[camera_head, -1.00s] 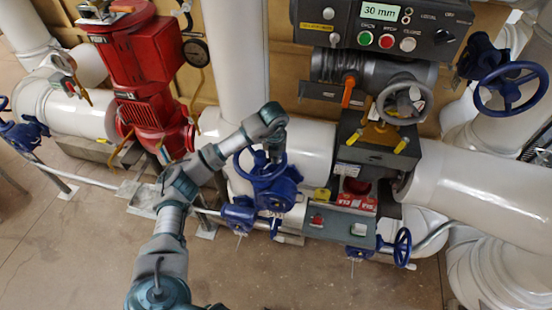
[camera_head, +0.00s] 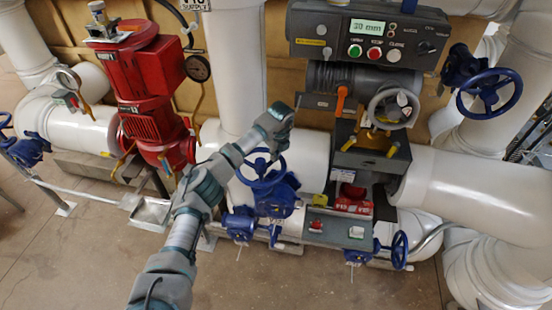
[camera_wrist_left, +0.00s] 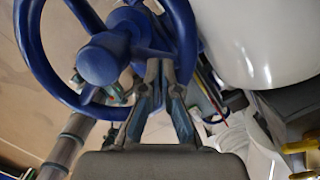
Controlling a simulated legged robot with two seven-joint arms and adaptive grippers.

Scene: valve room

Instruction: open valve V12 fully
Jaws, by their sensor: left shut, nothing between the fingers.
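A blue handwheel valve (camera_head: 268,190) stands in front of the white pipe in the middle of the head view. A small tag on it is too small to read, so I cannot confirm that it is V12. My left arm reaches over this valve, and its gripper (camera_wrist_left: 162,75) is shut and empty. In the left wrist view the fingertips are close to the rim of the blue handwheel (camera_wrist_left: 27,40), overlapping it in the picture; contact cannot be told. The wheel's hub (camera_wrist_left: 100,60) is left of the fingers. In the head view the fingers are mostly hidden. My right gripper is not in view.
A grey control box (camera_head: 368,38) reading 30 mm hangs above a grey actuator with a handwheel (camera_head: 392,106). A red pump (camera_head: 140,90) stands left. Other blue handwheels are at right (camera_head: 490,95) and low (camera_head: 399,250). The floor in front is clear.

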